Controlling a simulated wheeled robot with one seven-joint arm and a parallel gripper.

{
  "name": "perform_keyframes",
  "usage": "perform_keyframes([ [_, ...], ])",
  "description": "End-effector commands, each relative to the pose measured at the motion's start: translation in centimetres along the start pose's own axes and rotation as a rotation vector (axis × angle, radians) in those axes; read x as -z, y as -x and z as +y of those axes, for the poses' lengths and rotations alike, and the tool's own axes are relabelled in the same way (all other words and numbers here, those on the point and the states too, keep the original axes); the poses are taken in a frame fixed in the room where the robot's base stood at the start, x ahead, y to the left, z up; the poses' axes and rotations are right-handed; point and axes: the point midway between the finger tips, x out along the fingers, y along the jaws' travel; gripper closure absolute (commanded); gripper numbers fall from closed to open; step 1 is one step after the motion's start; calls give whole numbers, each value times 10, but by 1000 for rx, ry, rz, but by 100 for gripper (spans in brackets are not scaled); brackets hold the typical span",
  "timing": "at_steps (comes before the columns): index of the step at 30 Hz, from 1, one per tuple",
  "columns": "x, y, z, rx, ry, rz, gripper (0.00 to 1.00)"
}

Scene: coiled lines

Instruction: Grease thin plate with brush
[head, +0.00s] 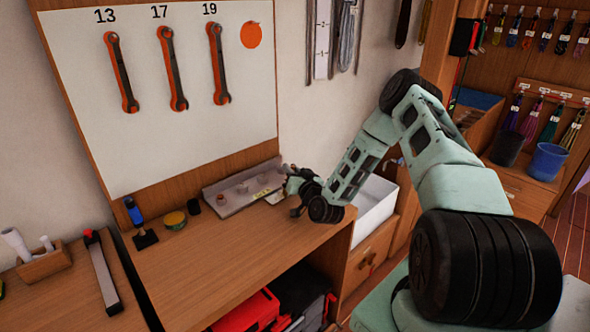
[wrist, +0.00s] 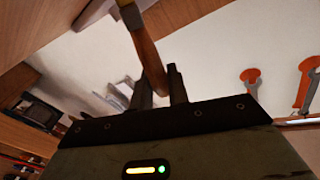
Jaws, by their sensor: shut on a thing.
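My gripper (wrist: 160,88) is shut on the wooden handle of a brush (wrist: 147,52) in the wrist view. The handle runs up from between the fingers to a yellowish part at the top edge, where the view cuts it off. In the head view my gripper (head: 290,184) is at the right end of a grey tray (head: 222,207) at the back of the workbench. The brush cannot be made out clearly there. A small pale flat piece (head: 278,198) lies just below the gripper; I cannot tell whether it is the thin plate. Whether the bristles touch anything is hidden.
The workbench (head: 205,262) is clear in front. A white bin (head: 374,208) is at the right.

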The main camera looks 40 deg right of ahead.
Motion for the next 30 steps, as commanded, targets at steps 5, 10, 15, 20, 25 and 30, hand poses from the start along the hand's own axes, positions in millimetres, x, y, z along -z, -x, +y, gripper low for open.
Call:
perform_keyframes([
  [5,-12,7,-13,3,-7,-24,100],
  [10,-16,11,-25,1,-6,-26,100],
  [15,-17,12,-28,1,-6,-26,100],
  [20,-20,14,-38,1,-6,-26,100],
  [25,-23,18,-51,2,-4,-27,100],
  [30,-23,17,-54,0,-3,-24,100],
])
